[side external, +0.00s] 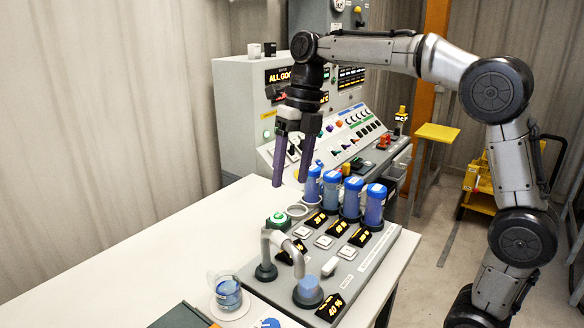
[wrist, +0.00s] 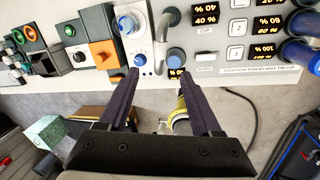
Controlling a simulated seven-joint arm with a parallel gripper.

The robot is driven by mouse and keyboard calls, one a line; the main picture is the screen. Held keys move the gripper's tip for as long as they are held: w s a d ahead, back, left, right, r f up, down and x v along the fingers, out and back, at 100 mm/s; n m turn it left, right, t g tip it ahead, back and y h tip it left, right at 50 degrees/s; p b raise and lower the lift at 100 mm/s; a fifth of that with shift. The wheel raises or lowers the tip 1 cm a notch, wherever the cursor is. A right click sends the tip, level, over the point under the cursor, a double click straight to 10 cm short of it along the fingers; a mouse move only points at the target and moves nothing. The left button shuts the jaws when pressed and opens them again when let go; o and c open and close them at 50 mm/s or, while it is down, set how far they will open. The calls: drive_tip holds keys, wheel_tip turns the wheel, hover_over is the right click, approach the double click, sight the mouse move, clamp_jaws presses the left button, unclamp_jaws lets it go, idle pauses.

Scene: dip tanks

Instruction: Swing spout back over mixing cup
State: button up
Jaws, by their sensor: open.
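The spout (side external: 285,245) is a grey bent pipe rising from a dark round base on the sloped panel. Its free end points down to the right, close to a blue-topped round fitting (side external: 308,288); I cannot tell whether it is directly above it. A clear cup (side external: 228,293) with blue liquid, apparently the mixing cup, stands on a round pad left of the spout, away from its free end. In the wrist view, a grey curved pipe (wrist: 163,22) appears beyond the fingers. My gripper (side external: 290,180) is open and empty, high above the panel, behind the spout. Its fingers also show in the wrist view (wrist: 159,74).
Several blue-capped cylinders (side external: 350,198) stand in a row behind the panel's buttons. A green button (side external: 279,220) sits near the spout. A grey control console (side external: 240,110) rises at the back. The white tabletop (side external: 150,250) at left is mostly clear.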

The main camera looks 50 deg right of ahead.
drive_tip(key=shift+r, duration=0.35)
drive_tip(key=c, duration=0.4)
drive_tip(key=shift+m, duration=0.6)
drive_tip(key=shift+c, duration=1.1)
drive_tip(key=m, duration=0.3)
drive_tip(key=shift+a+f+m, duration=0.2)
drive_tip(key=shift+a+m, duration=0.05)
drive_tip(key=shift+m, duration=0.05)
clamp_jaws()
drive_tip(key=a+f+m+y, duration=0.2)
drive_tip(key=a+m, duration=0.3)
drive_tip(key=m, duration=0.6)
wheel_tip(320, 180, down, 10)
drive_tip(key=shift+s+d+f, duration=0.15)
drive_tip(key=shift+s, duration=0.15)
